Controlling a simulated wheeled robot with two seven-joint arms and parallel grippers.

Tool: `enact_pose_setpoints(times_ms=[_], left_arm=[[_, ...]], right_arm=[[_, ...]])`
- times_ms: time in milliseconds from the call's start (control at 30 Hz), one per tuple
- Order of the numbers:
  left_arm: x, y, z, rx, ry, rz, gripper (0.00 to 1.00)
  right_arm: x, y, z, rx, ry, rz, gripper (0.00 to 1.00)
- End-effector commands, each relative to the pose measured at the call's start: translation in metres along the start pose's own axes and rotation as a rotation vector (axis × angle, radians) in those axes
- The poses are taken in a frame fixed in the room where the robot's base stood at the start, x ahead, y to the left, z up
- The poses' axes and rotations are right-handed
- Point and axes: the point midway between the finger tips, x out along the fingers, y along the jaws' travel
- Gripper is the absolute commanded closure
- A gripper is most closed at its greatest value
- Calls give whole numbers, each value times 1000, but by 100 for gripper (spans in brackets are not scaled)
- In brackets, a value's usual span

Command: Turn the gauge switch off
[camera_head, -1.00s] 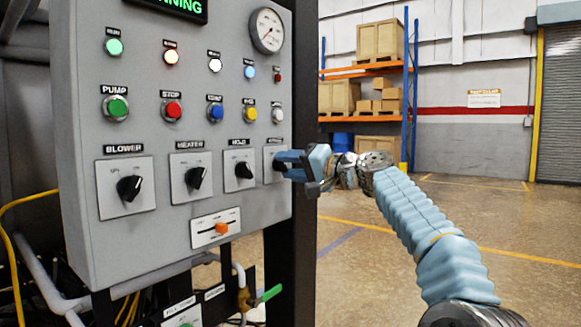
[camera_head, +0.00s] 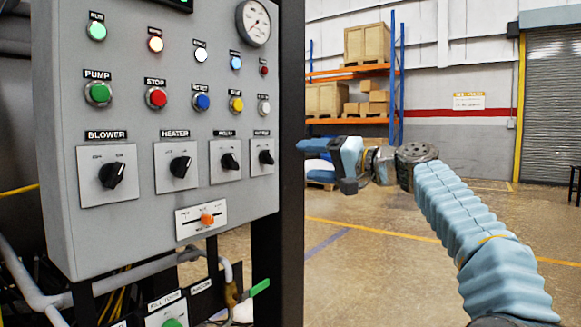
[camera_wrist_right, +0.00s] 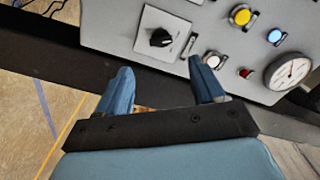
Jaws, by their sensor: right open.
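The gauge switch is probably the rightmost black rotary knob (camera_head: 265,157) in the lower row of the grey panel; its label is too small to read. Its pointer is tilted to the lower right. In the right wrist view one black knob (camera_wrist_right: 160,38) on a white plate lies ahead of the fingers, apart from them. My right gripper (camera_head: 304,147) is to the right of the panel, clear of the knob. In the right wrist view its two blue fingers (camera_wrist_right: 160,68) are spread apart with nothing between them. My left gripper is not in view.
The grey control panel (camera_head: 150,235) carries other knobs, coloured lamps, buttons, an orange slider (camera_head: 207,219) and a round gauge (camera_head: 253,22). A black post (camera_head: 290,240) stands at its right edge. Open floor lies to the right, with shelving (camera_head: 350,72) behind.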

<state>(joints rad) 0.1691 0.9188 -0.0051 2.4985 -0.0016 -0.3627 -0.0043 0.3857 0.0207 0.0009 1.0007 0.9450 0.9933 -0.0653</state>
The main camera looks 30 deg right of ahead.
Motion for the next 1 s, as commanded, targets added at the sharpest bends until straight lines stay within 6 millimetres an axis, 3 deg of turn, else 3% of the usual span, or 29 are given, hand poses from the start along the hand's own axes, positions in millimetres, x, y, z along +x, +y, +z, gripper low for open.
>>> enact_pose_setpoints(times_ms=[133,333,867,967,1000], left_arm=[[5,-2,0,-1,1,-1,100],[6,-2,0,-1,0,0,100],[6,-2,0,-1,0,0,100],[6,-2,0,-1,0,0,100],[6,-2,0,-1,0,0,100]], right_arm=[[-26,0,0,-1,2,0,32],[-39,0,0,0,-1,-1,32],[-38,1,0,2,-1,1,32],[-28,17,2,22,-6,24,32],[-20,31,4,37,-11,46,32]])
